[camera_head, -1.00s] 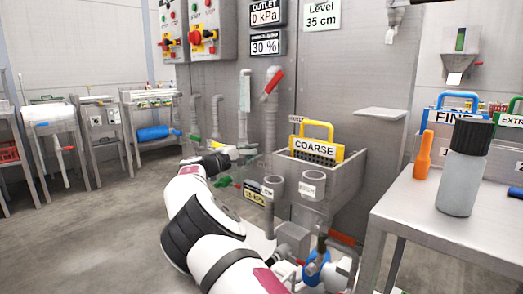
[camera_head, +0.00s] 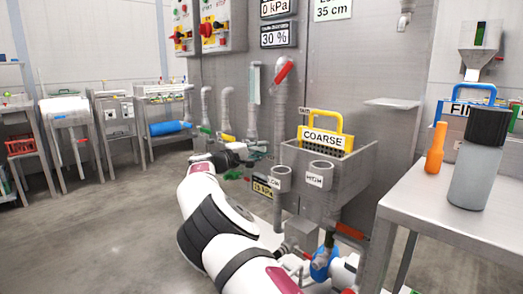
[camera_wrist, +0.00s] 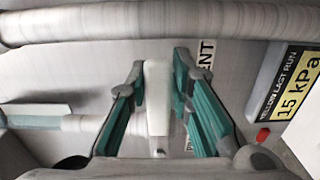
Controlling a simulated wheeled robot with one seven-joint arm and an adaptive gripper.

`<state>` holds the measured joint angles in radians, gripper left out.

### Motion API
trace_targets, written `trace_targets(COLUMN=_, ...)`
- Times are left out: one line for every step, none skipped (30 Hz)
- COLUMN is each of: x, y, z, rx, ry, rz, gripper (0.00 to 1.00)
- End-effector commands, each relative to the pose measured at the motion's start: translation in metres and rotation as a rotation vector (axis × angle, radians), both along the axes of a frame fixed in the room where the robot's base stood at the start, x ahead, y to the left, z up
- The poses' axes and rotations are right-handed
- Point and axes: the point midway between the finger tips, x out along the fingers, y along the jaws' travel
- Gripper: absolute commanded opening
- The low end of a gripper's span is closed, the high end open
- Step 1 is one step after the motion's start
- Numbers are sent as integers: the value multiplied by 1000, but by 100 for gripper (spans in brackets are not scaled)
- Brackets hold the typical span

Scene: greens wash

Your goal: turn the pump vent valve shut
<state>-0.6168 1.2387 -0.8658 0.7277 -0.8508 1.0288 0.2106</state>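My gripper (camera_wrist: 160,72) is open in the wrist view, with its green-padded fingers pointing at the wall piping. A pale upright bar (camera_wrist: 157,95) lies between the fingertips, very close to both; I cannot tell whether they touch it. A partly covered label ending in "ENT" (camera_wrist: 207,54) is just behind the right finger, so the bar may be part of the pump vent valve. Its handle is not clearly made out. In the head view my gripper (camera_head: 242,155) is dark and small, beside the pipes left of the COARSE basin.
A pale pipe (camera_wrist: 120,22) crosses the top of the wrist view, and a "15 kPa" sign (camera_wrist: 296,82) is at right. The basin (camera_head: 345,178) holds the yellow-handled COARSE screen (camera_head: 322,138). A metal table (camera_head: 440,215) with a grey bottle (camera_head: 478,165) is at right. Floor at left is clear.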

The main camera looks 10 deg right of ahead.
Motion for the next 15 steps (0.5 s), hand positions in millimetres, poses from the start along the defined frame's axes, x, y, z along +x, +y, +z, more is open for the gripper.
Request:
trace_targets(x=0, y=0, z=-2, rx=0, ry=3, rz=0, gripper=35)
trace_targets(x=0, y=0, z=-2, rx=0, ry=3, rz=0, gripper=38)
trace_targets(x=0, y=0, z=-1, rx=-1, ry=3, rz=0, gripper=38)
trace_targets(x=0, y=0, z=-1, rx=-1, ry=3, rz=0, gripper=38)
trace_targets(x=0, y=0, z=-1, rx=-1, ry=3, rz=0, gripper=38)
trace_targets(x=0, y=0, z=-1, rx=-2, ry=2, rz=0, gripper=38)
trace_targets(x=0, y=0, z=-1, rx=-2, ry=2, rz=1, gripper=38)
trace_targets(x=0, y=0, z=-1, rx=-2, ry=2, rz=1, gripper=38)
trace_targets(x=0, y=0, z=0, rx=-2, ry=2, rz=1, gripper=38)
trace_targets(x=0, y=0, z=0, rx=-3, ry=2, rz=1, gripper=38)
trace_targets(x=0, y=1, z=0, rx=-3, ry=2, rz=1, gripper=38)
trace_targets(x=-1, y=2, z=0, rx=-3, ry=2, rz=1, gripper=38)
trace_targets(x=-2, y=3, z=0, rx=-3, ry=3, rz=1, gripper=38)
trace_targets(x=-3, y=5, z=0, rx=-3, ry=3, rz=2, gripper=38)
trace_targets(x=-6, y=9, z=0, rx=-2, ry=3, rz=2, gripper=38)
